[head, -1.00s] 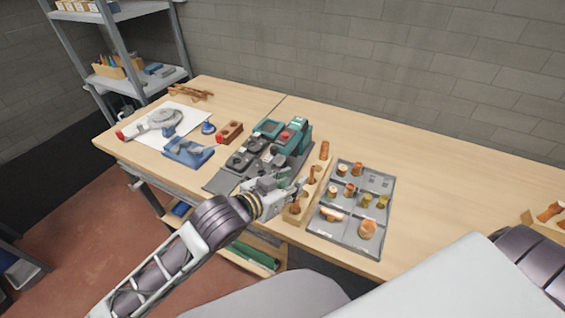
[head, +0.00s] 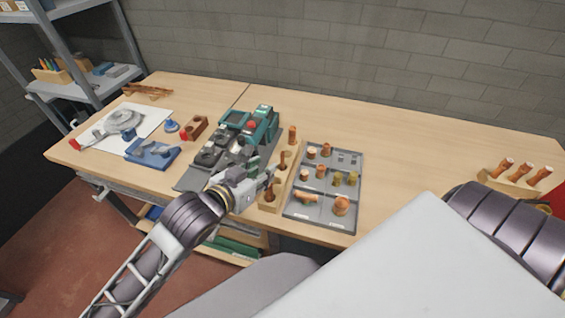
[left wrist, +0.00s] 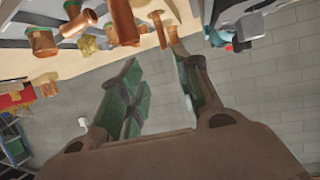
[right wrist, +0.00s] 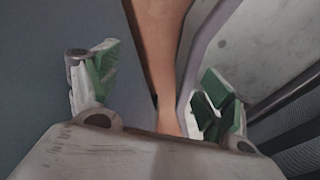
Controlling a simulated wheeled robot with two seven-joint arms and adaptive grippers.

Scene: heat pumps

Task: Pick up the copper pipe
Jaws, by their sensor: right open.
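Copper pipes stand upright in a narrow wooden block (head: 275,203) near the table's front. One copper pipe (head: 270,189) is close to the fingertips of my left gripper (head: 267,180); another copper pipe (head: 292,134) stands at the back end. Three more copper pipes (head: 522,170) lean in a wooden rack at the far right. In the left wrist view, my left gripper (left wrist: 160,90) has its green-padded fingers apart, with nothing between them; copper parts show beyond. My right gripper (right wrist: 158,95) is open in the right wrist view, with a tan strip I cannot identify beyond its fingers.
A grey compartment tray (head: 297,211) with several copper and brass fittings lies right of the block. A dark tray with teal and black tools (head: 243,140) lies left. A blue fixture (head: 152,153) is farther left. The table between tray and right rack is clear.

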